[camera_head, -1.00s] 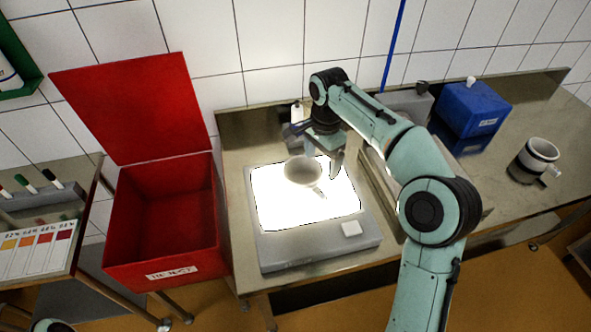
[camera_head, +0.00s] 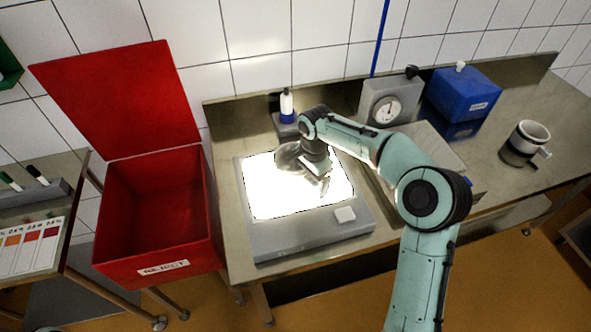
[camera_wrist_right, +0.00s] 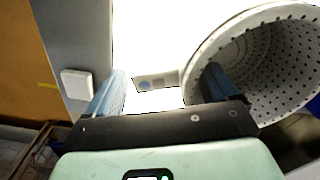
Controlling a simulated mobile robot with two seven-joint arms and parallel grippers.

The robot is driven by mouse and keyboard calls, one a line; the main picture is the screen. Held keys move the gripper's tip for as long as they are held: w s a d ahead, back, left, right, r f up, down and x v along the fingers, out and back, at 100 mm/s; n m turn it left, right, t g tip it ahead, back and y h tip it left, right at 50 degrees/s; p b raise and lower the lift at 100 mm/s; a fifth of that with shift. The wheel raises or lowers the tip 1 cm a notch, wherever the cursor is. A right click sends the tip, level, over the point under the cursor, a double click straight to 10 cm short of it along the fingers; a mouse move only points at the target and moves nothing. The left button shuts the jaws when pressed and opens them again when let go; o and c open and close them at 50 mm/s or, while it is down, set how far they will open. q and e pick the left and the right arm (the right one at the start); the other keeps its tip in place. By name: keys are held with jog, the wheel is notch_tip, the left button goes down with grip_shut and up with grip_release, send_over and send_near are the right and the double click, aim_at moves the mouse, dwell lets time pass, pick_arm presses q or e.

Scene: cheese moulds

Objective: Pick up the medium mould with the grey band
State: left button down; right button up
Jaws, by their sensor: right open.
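A pale mould (camera_head: 287,157) sits on the bright light table (camera_head: 300,238), partly hidden behind my right gripper (camera_head: 322,178). In the right wrist view the mould (camera_wrist_right: 278,62) is wide open with small holes in its wall, and a flat tab (camera_wrist_right: 156,82) sticks out from it. My right gripper (camera_wrist_right: 165,72) is open there. The tab shows between the fingers, and the right finger overlaps the mould's opening; I cannot tell if it touches. No band can be made out on this mould. Another pale mould (camera_head: 530,133) with a dark grey band and side tab stands far right on the bench. My left gripper is out of view.
A red reject bin (camera_head: 150,262) with raised lid stands left of the bench. Behind the light table are a white-and-blue bottle (camera_head: 287,106) and a dial gauge box (camera_head: 388,110). A blue box (camera_head: 465,98) stands further right. Bare bench lies around the far mould.

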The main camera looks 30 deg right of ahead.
jog(key=c, duration=1.2)
